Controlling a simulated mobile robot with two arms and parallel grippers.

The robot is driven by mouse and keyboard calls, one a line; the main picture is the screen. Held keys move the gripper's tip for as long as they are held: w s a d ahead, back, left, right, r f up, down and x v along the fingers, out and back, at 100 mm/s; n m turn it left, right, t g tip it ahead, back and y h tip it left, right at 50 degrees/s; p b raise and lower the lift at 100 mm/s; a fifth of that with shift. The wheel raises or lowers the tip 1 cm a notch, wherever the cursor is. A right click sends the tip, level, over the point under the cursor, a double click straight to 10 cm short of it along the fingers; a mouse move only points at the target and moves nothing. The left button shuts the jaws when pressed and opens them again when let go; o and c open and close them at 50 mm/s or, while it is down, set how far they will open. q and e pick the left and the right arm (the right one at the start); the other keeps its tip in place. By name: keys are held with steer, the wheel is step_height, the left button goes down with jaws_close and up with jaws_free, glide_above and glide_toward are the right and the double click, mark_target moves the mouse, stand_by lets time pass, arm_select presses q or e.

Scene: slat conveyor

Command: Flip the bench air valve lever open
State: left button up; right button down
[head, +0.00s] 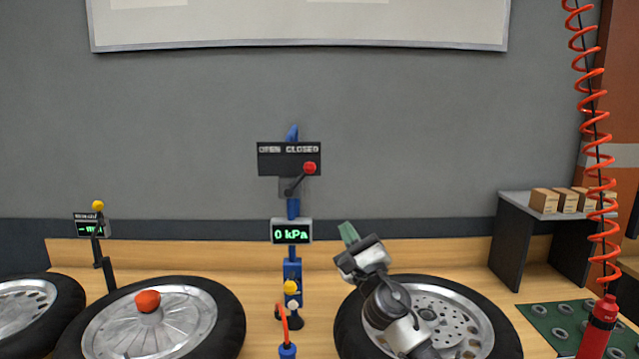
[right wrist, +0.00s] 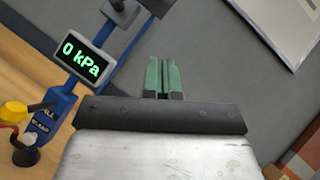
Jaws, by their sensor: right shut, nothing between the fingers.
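The valve lever (head: 298,183) has a red ball knob (head: 309,168) and leans to the right, under the word CLOSED on the black OPEN/CLOSED sign (head: 289,159). A gauge below it reads 0 kPa (head: 291,232); the same gauge shows in the right wrist view (right wrist: 83,61). My right gripper (head: 348,234) is below and to the right of the lever, apart from it. Its green fingers (right wrist: 163,78) are shut with nothing between them. The red knob is not visible in the right wrist view. My left gripper is not in view.
Wheels with tyres lie on the bench at left (head: 232,318) and under my right arm (head: 500,325). A yellow knob (head: 291,287) stands on the blue post below the gauge. A red bottle (head: 598,330) and a coiled red hose (head: 597,130) are at right.

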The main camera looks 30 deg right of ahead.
mark_target(301, 179)
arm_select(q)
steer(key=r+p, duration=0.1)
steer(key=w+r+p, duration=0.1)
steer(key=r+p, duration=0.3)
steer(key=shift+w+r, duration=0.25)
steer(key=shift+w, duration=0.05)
arm_select(e)
steer(key=a+r+x, duration=0.1)
steer(key=x, duration=1.2)
steer(key=shift+s+a+r, duration=0.3)
steer(key=shift+s+a, duration=0.15)
steer(key=shift+a, duration=0.05)
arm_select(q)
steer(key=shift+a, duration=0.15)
arm_select(e)
steer(key=shift+d, duration=0.15)
